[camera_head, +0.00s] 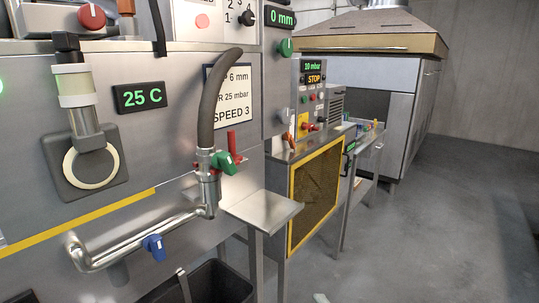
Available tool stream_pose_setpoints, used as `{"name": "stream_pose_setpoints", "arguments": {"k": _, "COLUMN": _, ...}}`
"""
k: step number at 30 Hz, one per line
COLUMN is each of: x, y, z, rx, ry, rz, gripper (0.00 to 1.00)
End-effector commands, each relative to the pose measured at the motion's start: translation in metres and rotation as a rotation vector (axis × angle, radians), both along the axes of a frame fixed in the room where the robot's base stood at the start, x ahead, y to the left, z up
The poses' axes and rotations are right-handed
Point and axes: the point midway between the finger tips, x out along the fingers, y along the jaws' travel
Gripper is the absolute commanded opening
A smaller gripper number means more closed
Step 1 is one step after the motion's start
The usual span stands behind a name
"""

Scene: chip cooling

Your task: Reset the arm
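I do not see my arm or my gripper in the head view, so its pose and its opening are hidden from me. In front of me is a steel machine panel (140,55) with a green "25 C" display (143,97). A dark hose (211,100) bends down from the panel to a metal pipe fitting with a green valve handle (223,162) and a red lever (233,146).
A steel shelf (262,207) juts out below the fitting. A black bin (218,284) stands underneath. A yellow-framed cabinet (318,195) and a small side table (366,150) stand beyond. A large hooded unit (402,110) is at the back. The grey floor (440,235) on the right is clear.

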Motion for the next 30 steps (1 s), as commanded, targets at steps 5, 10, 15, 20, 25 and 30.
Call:
{"name": "stream_pose_setpoints", "arguments": {"k": 5, "x": -0.038, "y": -0.019, "z": -0.052, "rx": -0.205, "ry": -0.029, "rz": -0.076, "gripper": 0.46}}
{"name": "stream_pose_setpoints", "arguments": {"k": 10, "x": -0.080, "y": -0.036, "z": -0.090, "rx": -0.426, "ry": -0.058, "rz": -0.131, "gripper": 0.46}}
{"name": "stream_pose_setpoints", "arguments": {"k": 15, "x": -0.126, "y": -0.051, "z": -0.120, "rx": -0.661, "ry": -0.078, "rz": -0.163, "gripper": 0.46}}
{"name": "stream_pose_setpoints", "arguments": {"k": 20, "x": -0.173, "y": -0.064, "z": -0.140, "rx": -0.894, "ry": -0.098, "rz": -0.172, "gripper": 0.46}}
{"name": "stream_pose_setpoints", "arguments": {"k": 25, "x": -0.224, "y": -0.074, "z": -0.154, "rx": -1.146, "ry": -0.120, "rz": -0.155, "gripper": 0.46}}
{"name": "stream_pose_setpoints", "arguments": {"k": 30, "x": -0.276, "y": -0.082, "z": -0.158, "rx": -1.401, "ry": -0.150, "rz": -0.114, "gripper": 0.46}}
